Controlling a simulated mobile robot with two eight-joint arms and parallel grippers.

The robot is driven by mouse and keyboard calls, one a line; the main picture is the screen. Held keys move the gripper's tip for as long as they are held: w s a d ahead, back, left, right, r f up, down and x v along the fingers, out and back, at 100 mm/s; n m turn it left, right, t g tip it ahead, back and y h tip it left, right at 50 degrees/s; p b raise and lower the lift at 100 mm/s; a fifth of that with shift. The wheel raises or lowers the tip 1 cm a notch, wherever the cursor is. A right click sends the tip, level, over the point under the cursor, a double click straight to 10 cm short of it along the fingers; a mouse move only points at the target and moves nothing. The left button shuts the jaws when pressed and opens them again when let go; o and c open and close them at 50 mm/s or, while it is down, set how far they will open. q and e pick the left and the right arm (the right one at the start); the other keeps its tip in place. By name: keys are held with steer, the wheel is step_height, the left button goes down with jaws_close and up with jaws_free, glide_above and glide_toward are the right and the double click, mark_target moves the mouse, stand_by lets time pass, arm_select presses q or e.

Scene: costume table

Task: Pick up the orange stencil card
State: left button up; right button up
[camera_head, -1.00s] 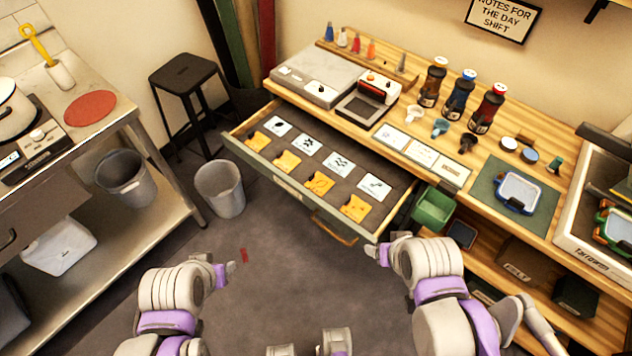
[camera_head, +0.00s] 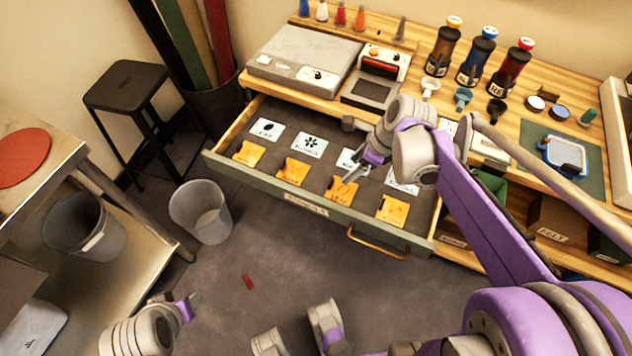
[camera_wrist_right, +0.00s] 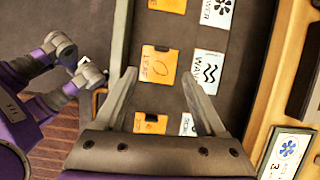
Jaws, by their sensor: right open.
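Several orange stencil cards lie in the front row of the open drawer (camera_head: 236,172): a far-left one (camera_head: 248,153), a second (camera_head: 292,172), a third (camera_head: 341,191) and a right-hand one (camera_head: 393,209). My right gripper (camera_head: 362,168) is open and empty above the drawer, near the third card, which it partly overlaps in the head view.
White cards (camera_head: 310,142) lie in the drawer's back row, partly hidden by my right arm. The wooden counter behind carries a grey device (camera_head: 305,62), bottles (camera_head: 478,58) and scoops. A grey bin (camera_head: 200,212) and black stool (camera_head: 126,85) stand left.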

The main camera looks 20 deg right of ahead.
steer(key=b, duration=0.1)
glide_above(332, 182)
steer(key=s+d, duration=0.2)
steer(key=shift+m, duration=0.3)
step_height(332, 182, down, 5)
steer(key=shift+d+r, duration=0.1)
steer(key=shift+d, duration=0.05)
steer(key=shift+b+x, duration=0.95)
steer(key=shift+x, duration=2.05)
steer(key=shift+r, duration=0.15)
jaws_close()
